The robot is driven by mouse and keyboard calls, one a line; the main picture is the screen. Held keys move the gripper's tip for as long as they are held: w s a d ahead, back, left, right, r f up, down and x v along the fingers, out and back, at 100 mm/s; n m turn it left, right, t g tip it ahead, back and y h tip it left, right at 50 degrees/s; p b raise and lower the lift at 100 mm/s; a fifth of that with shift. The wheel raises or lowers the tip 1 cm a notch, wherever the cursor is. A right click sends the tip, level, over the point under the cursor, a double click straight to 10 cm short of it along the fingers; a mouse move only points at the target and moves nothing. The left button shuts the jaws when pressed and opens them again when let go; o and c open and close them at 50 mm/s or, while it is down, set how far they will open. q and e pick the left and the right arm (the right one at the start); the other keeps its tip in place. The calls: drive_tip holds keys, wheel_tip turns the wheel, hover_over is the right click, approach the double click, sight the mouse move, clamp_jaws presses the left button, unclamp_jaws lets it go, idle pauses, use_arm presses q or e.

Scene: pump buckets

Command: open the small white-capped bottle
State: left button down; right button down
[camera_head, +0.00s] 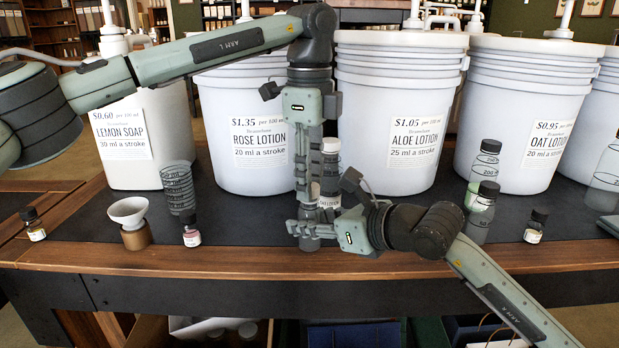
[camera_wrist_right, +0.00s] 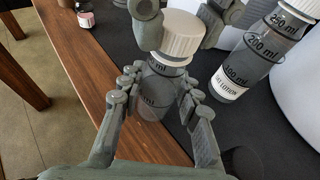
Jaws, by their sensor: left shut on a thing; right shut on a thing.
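The small clear bottle (camera_wrist_right: 158,92) with a ribbed white cap (camera_wrist_right: 182,34) stands out in the right wrist view. My right gripper (camera_wrist_right: 155,84) is shut around its body, one finger on each side. In the head view my right gripper (camera_head: 306,228) is low at the table's front, and the bottle's lower body (camera_head: 310,243) shows beneath its fingers. My left gripper (camera_head: 312,200) points straight down from above, its fingers at the cap, shut on it. In the wrist view its fingertips flank the cap, which sits on the bottle neck. The grippers mostly hide the bottle in the head view.
A taller white-capped lotion bottle (camera_head: 330,172) stands just behind. Large pump buckets, including rose (camera_head: 250,90) and aloe (camera_head: 400,90), line the back. A funnel on a brown jar (camera_head: 135,238) and a small dark-capped bottle (camera_head: 191,236) stand left; dark-capped bottles (camera_head: 482,205) stand right.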

use_arm(q)
drive_tip(key=shift+r, duration=0.15)
drive_tip(key=shift+r, duration=0.95)
drive_tip(key=shift+r, duration=2.05)
use_arm(e)
drive_tip(key=c, duration=1)
unclamp_jaws()
